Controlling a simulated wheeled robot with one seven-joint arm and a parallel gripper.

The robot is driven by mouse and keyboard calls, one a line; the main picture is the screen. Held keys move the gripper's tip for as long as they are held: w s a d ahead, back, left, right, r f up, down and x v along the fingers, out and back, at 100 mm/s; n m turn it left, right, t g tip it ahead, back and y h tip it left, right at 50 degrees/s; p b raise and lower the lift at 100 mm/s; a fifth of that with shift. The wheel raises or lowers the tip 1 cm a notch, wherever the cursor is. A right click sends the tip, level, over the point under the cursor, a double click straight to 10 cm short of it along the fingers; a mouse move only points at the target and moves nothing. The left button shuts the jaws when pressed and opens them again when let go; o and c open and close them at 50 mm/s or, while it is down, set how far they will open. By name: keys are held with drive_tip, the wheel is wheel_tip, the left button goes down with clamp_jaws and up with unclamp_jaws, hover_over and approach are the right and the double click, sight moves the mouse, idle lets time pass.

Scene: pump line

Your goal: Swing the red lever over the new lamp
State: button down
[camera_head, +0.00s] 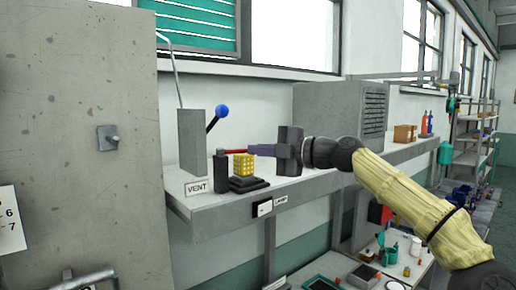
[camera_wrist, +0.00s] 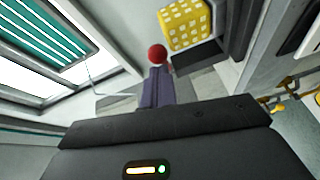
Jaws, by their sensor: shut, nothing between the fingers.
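The red lever (camera_head: 235,152) reaches out from a dark post (camera_head: 220,170) on the shelf. Its round red knob (camera_wrist: 157,54) shows in the wrist view, right at my fingertips; whether they touch cannot be told. The yellow gridded lamp (camera_head: 243,165) sits upright on a black stepped base, just in front of the lever in the head view. It also shows at the top of the wrist view (camera_wrist: 188,24). My gripper (camera_head: 252,149) comes in from the right, its bluish-purple fingers (camera_wrist: 156,72) shut and empty, at about the height of the lamp's top.
A grey upright box (camera_head: 192,142) with a blue-knobbed lever (camera_head: 221,111) stands left, behind a VENT sign (camera_head: 197,188). A large grey vented cabinet (camera_head: 335,110) stands behind my arm. A black-and-white switch (camera_head: 262,208) is on the shelf's front edge (camera_head: 225,222).

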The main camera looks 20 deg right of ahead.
drive_tip(key=shift+w+d+n+g+y, duration=0.15)
drive_tip(key=shift+w+d+g+y, duration=0.05)
drive_tip(key=shift+w, duration=0.25)
drive_tip(key=shift+w+d+n+g+y, duration=0.15)
drive_tip(key=shift+w+g+y, duration=0.05)
drive_tip(key=shift+w, duration=0.2)
drive_tip(key=shift+s+f+b, duration=0.1)
drive_tip(key=shift+f+b, duration=0.05)
drive_tip(key=shift+b, duration=0.4)
drive_tip(key=s+d+r+b, duration=0.1)
drive_tip(key=s+d+b, duration=0.4)
drive_tip(key=s, duration=0.4)
drive_tip(key=shift+s+d+r+b, duration=0.25)
drive_tip(key=shift+d+b, duration=0.1)
drive_tip(key=shift+d, duration=0.15)
